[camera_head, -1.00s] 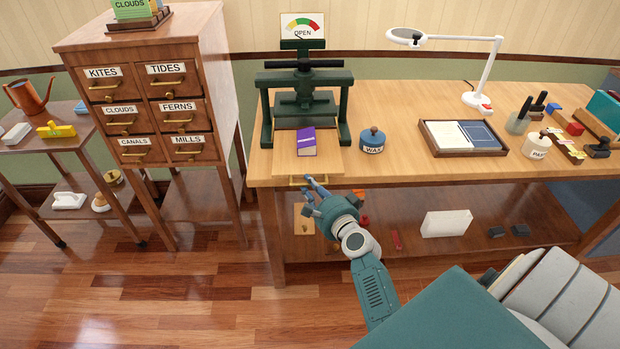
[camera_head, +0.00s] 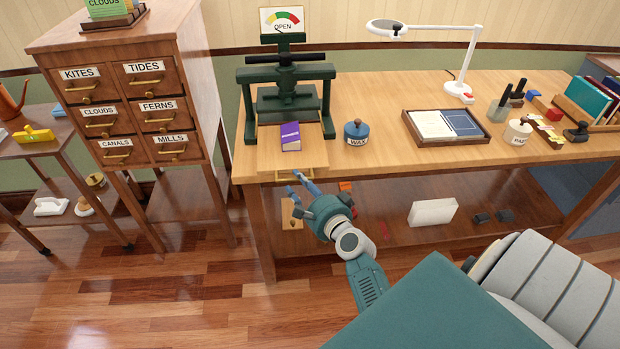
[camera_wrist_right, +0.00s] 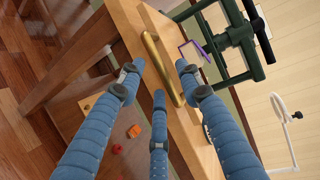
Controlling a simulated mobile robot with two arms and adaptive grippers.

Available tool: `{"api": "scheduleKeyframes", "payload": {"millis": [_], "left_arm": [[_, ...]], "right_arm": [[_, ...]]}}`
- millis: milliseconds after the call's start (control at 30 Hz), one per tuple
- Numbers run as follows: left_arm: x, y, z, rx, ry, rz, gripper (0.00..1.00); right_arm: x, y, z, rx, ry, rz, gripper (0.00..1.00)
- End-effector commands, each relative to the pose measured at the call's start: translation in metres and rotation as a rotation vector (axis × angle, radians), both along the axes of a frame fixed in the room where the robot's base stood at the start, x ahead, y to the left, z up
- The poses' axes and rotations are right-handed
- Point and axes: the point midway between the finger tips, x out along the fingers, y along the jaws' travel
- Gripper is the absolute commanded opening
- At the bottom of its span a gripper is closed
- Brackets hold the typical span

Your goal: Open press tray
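The wooden press tray (camera_head: 262,154) lies under the green screw press (camera_head: 288,98), its front at the table's front edge. A purple book (camera_head: 290,136) is on it. The tray's brass handle (camera_head: 284,176) is on the front; it also shows in the right wrist view as a long bar (camera_wrist_right: 160,68). My right gripper (camera_head: 302,180) is at the right end of the handle. In the right wrist view its three blue fingers (camera_wrist_right: 160,78) are spread, with the bar close to their tips; contact cannot be told. My left gripper is in neither view.
A blue-lidded wax jar (camera_head: 356,133) stands right of the tray, then a wooden box (camera_head: 410,118) with cards and a white lamp (camera_head: 459,88). A labelled drawer cabinet (camera_head: 190,85) is at left. Several items lie on the lower shelf (camera_head: 380,195).

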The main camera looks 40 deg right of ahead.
Motion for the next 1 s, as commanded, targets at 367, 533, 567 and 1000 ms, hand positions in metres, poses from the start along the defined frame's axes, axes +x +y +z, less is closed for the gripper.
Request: {"api": "scheduleKeyframes", "payload": {"millis": [367,533,567,1000], "left_arm": [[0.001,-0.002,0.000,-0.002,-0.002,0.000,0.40],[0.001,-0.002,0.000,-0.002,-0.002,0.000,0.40],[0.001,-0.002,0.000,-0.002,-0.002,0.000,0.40],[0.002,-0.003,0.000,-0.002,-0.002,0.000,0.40]], "right_arm": [[-0.075,0.012,0.012,-0.001,0.004,0.002,0.35],[-0.089,0.014,0.016,0.000,0.002,0.001,0.35],[-0.090,0.014,0.016,0.000,0.001,0.001,0.35],[-0.091,0.015,0.017,0.000,0.001,0.001,0.35]]}}
